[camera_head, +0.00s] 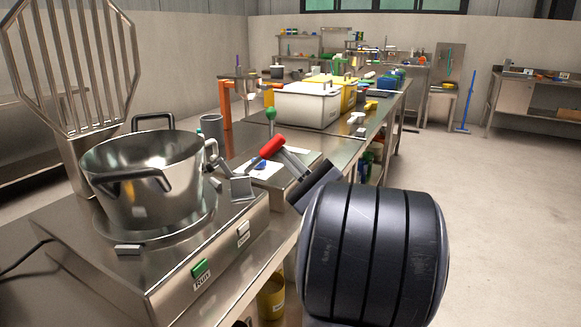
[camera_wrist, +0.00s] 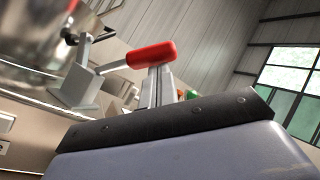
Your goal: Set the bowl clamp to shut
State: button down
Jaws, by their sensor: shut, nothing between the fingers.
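The steel bowl (camera_head: 138,197) sits upright on the machine's round plate at the left. The bowl clamp (camera_head: 241,188) stands at the bowl's right side. Its lever runs up and right to a red grip (camera_head: 272,147), away from the bowl. My gripper (camera_head: 287,155) is shut and empty, its fingertips right at the red grip's right end. In the wrist view the clamp's bracket (camera_wrist: 82,88) is at the left and the red grip (camera_wrist: 151,55) lies across the fingertips of my gripper (camera_wrist: 158,72). I cannot tell whether they touch.
The machine's front has a green Run button (camera_head: 200,268) and a white button (camera_head: 243,230). A green ball knob (camera_head: 271,114) stands just behind the red grip. White and yellow tubs (camera_head: 306,106) stand farther back on the bench. The floor at the right is clear.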

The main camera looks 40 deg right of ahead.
jog(key=w+a+r+n+g+y+p, duration=0.2)
jog(key=a+r+n+g, duration=0.2)
jog(key=n, duration=0.6)
jog(key=shift+a+r+g+p, duration=0.35)
jog(key=shift+r+g, duration=0.6)
jog(key=shift+g, duration=0.75)
